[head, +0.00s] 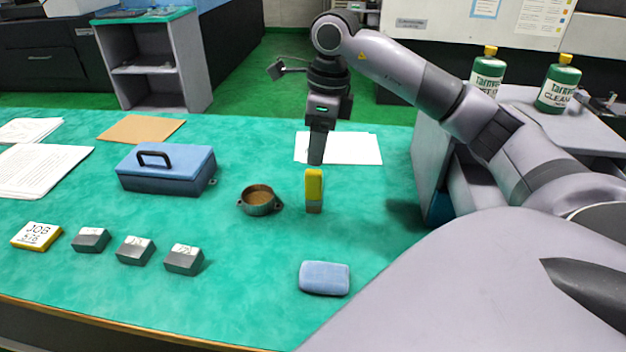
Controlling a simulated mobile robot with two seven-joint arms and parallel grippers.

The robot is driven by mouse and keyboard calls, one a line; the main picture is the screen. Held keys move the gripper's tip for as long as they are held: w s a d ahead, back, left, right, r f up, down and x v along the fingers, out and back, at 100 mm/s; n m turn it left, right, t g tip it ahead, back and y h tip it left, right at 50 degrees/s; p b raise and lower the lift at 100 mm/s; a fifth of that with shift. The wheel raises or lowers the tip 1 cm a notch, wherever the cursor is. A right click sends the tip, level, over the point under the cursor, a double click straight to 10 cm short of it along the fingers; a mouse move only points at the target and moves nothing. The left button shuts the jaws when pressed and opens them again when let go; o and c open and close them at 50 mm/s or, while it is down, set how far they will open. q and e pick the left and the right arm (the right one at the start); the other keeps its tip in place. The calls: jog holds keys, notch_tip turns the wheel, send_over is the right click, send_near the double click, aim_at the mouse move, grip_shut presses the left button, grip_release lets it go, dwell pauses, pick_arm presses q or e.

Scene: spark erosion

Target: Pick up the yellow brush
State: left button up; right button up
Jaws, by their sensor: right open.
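The yellow brush (314,188) stands upright on the green bench top, near its middle. It has a yellow upper part and a duller lower end. My right gripper (316,160) points down just above and behind the brush in the head view, and it is open. The fingers overlap in this view, so the gap between them is hard to see. The jaws do not appear to be around the brush. My left gripper is not in view.
A round metal bowl (259,200) stands close left of the brush. A blue toolbox (166,168) is farther left. A blue sponge-like pad (324,278) lies in front. White paper (350,149) lies behind.

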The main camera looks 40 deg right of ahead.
aim_at(314, 171)
jog(key=f, duration=0.7)
jog(key=shift+w+a, duration=0.3)
jog(key=shift+c, duration=0.3)
grip_shut()
